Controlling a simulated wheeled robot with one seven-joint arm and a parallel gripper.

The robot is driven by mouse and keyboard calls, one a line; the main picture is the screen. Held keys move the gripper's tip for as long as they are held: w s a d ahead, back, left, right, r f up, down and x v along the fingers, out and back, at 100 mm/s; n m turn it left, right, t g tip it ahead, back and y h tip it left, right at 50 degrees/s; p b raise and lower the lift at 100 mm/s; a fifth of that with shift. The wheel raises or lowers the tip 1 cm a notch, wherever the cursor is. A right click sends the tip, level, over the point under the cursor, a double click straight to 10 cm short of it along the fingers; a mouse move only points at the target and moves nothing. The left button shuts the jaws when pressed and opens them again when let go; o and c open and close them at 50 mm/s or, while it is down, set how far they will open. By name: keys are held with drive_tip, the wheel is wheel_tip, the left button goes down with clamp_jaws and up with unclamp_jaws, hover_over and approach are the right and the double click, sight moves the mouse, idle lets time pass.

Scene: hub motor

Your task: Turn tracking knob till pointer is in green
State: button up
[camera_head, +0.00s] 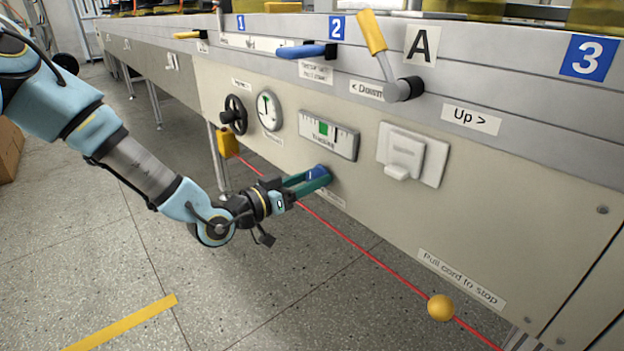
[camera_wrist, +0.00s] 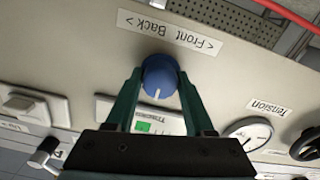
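The blue tracking knob (camera_head: 317,171) sits on the beige panel below the tracking gauge. It also shows in the wrist view (camera_wrist: 160,77), with a white mark facing down the picture toward my gripper. My gripper (camera_head: 312,178) has its green fingers on both sides of the knob, appearing to touch it in the wrist view (camera_wrist: 160,84). The tracking gauge (camera_head: 343,143) has a green zone (camera_head: 323,129) near its middle. Its dark pointer (camera_head: 336,136) stands just right of the green. In the wrist view my gripper partly hides the gauge.
A round tension dial (camera_head: 269,110) and black handwheel (camera_head: 235,114) are left of the gauge. A white switch (camera_head: 411,154) is to the right. A red pull cord (camera_head: 375,257) with a yellow ball (camera_head: 441,307) runs in front, close below my gripper.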

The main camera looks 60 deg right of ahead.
clamp_jaws()
drive_tip(key=shift+m, duration=0.3)
drive_tip(key=m+b, duration=0.3)
drive_tip(key=m, duration=0.3)
drive_tip(key=shift+f, duration=0.2)
drive_tip(key=m+b, duration=0.3)
drive_tip(key=m, duration=0.1)
drive_tip(key=shift+m+b, duration=0.75)
drive_tip(key=shift+m, duration=0.45)
drive_tip(key=shift+r, duration=0.1)
drive_tip(key=shift+o, duration=2.3)
unclamp_jaws()
